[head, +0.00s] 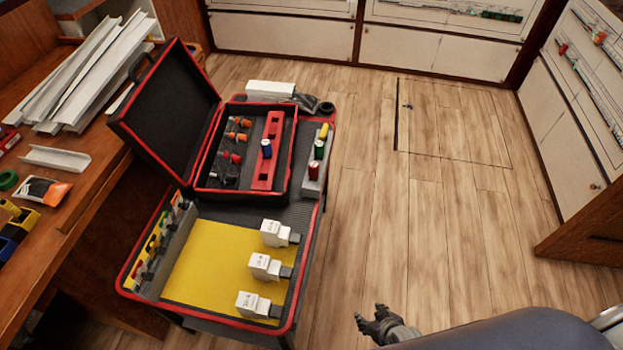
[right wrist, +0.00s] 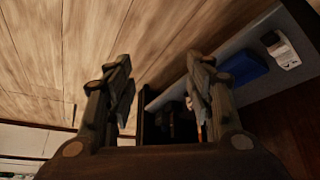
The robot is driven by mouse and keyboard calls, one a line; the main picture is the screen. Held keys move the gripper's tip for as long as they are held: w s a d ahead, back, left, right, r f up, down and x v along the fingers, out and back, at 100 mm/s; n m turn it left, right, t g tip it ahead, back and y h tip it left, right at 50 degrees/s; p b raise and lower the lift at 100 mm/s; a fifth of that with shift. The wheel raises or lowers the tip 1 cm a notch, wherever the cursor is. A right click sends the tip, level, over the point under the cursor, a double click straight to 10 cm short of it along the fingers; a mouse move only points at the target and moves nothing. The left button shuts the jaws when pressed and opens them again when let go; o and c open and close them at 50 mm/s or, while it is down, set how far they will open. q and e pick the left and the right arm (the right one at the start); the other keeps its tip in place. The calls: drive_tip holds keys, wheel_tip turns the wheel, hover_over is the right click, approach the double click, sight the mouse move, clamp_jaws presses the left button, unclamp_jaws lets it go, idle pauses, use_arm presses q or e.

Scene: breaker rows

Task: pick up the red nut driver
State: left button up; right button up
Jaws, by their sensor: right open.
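The red nut driver (head: 314,169) stands in a grey holder (head: 309,189) at the right side of the open case, nearest me of a short row with a green-handled driver (head: 319,149) and a yellow-handled one (head: 324,131). Only its red handle shows clearly. My right gripper (head: 368,317) is low over the floor, right of the case and well apart from the driver. In the right wrist view the right gripper (right wrist: 157,80) is open with nothing between its fingers. My left gripper is not in view.
The open case (head: 295,300) has a yellow panel (head: 205,255) and three white breakers (head: 262,265). A red rack (head: 272,130) holding a blue-handled tool stands left of the grey holder. A wooden bench (head: 85,190) is at left. The floor (head: 430,220) at right is clear.

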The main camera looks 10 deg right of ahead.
drive_tip(key=w+a+r+t+b, duration=0.1)
drive_tip(key=w+r+t+b, duration=0.25)
drive_tip(key=w, duration=0.85)
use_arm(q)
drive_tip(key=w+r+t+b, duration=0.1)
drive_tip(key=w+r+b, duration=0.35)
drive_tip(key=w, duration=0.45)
use_arm(e)
drive_tip(key=n+t+y+b, duration=0.2)
drive_tip(key=t+y+b, duration=0.3)
drive_tip(key=t+b, duration=0.25)
approach(317, 169)
drive_tip(key=x, duration=0.5)
drive_tip(key=shift+w, duration=0.3)
drive_tip(key=shift+w+a, duration=0.15)
drive_tip(key=shift+w, duration=0.3)
drive_tip(key=x, duration=0.5)
drive_tip(key=shift+a+b, duration=0.15)
drive_tip(key=shift+b, duration=0.15)
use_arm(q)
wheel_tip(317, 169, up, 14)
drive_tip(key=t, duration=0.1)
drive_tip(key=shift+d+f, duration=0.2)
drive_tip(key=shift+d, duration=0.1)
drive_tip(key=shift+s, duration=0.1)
use_arm(e)
drive_tip(key=shift+c, duration=0.5)
